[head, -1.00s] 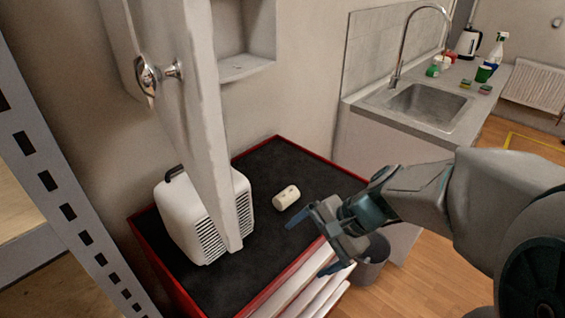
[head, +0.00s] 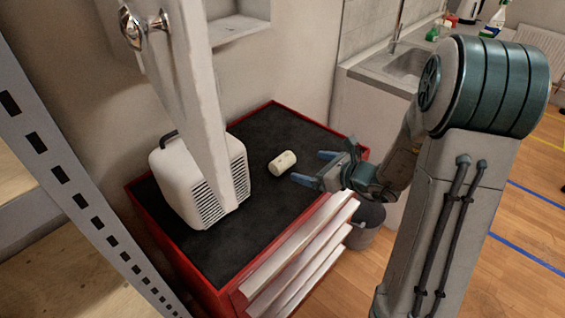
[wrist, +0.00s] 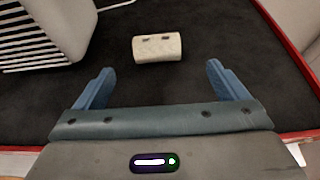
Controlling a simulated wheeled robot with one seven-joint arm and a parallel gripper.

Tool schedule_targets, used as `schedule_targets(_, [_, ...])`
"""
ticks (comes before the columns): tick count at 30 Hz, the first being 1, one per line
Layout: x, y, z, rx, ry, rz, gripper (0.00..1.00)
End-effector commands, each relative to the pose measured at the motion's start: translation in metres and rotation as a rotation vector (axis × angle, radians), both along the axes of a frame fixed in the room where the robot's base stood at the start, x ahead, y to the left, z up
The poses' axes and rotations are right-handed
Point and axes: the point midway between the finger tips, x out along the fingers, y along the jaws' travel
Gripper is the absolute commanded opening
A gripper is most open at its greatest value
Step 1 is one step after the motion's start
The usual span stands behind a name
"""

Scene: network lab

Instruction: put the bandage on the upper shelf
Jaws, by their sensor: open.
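The bandage (head: 282,163) is a small cream roll lying on its side on the black top of the red tool cabinet (head: 256,255). It also shows in the wrist view (wrist: 157,48), ahead of and between my blue fingertips. My gripper (head: 310,168) is open and empty, just to the right of the bandage and apart from it. In the wrist view my gripper (wrist: 155,82) spans wider than the bandage. An open wall cabinet (head: 236,28) with a ledge shows at the top; I cannot tell whether it holds the upper shelf.
A white vented box (head: 190,190) stands left of the bandage. An open cabinet door (head: 197,100) with a metal knob hangs in front of it. A grey shelving rack (head: 75,190) is at the left. A sink counter and a bin are at the right.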

Motion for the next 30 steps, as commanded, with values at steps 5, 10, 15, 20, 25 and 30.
schedule_targets(5, [0.023, 0.026, -0.014, 0.0, 0.003, 0.007, 0.93])
schedule_targets(10, [0.037, 0.04, -0.022, -0.002, 0.001, 0.005, 0.93])
schedule_targets(15, [0.042, 0.046, -0.024, -0.002, 0.0, 0.005, 0.93])
schedule_targets(20, [0.053, 0.06, -0.029, -0.001, 0.002, 0.006, 0.93])
schedule_targets(25, [0.066, 0.075, -0.038, -0.003, 0.001, 0.006, 0.93])
schedule_targets(30, [0.072, 0.08, -0.042, -0.003, 0.0, 0.004, 0.93])
